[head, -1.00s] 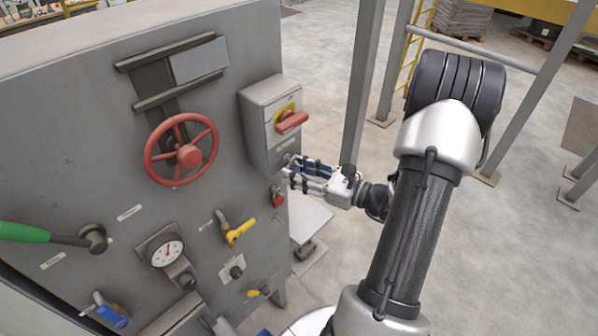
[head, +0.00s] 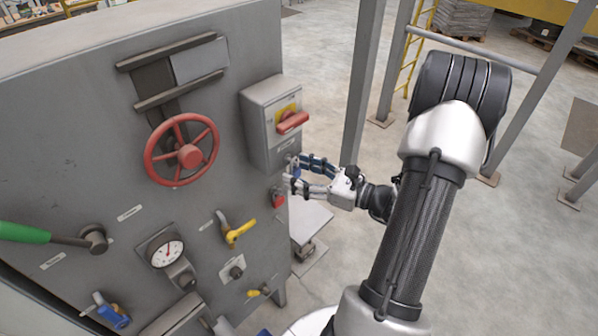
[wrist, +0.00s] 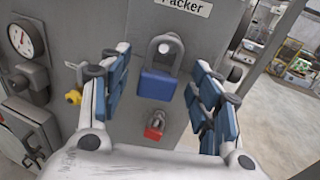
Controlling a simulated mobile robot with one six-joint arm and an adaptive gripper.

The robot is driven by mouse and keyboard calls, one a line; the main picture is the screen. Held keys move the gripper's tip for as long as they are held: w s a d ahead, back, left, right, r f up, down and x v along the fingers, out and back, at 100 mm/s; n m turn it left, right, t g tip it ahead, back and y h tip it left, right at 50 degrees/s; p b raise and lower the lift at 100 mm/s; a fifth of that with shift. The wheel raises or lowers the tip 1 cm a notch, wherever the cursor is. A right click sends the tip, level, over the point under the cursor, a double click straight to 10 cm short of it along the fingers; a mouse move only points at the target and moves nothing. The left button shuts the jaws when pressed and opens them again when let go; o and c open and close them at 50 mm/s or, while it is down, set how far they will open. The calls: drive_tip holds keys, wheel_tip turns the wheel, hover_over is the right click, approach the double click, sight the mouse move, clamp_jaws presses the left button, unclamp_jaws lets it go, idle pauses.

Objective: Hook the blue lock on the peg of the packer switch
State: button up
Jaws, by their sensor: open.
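The blue lock (wrist: 157,85) hangs upright in the wrist view, between my open fingers and apart from both. Its grey shackle (wrist: 163,52) is around a light round peg end (wrist: 165,47), just below the "Packer" label (wrist: 182,6). My gripper (head: 296,174) is open below the packer switch box (head: 270,125) with its red handle (head: 292,122). In the head view the lock is mostly hidden by my fingers, with a bit of blue showing at the peg. My gripper also shows in the wrist view (wrist: 160,95).
A small red lock (wrist: 155,128) hangs just below the blue one. A red handwheel (head: 182,150), a gauge (head: 167,253) and a yellow valve handle (head: 240,230) are on the panel to the left. Open floor lies right of the cabinet.

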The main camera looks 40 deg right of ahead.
drive_tip(key=v, duration=1.1)
drive_tip(key=shift+s+d, duration=0.15)
drive_tip(key=shift+d, duration=0.05)
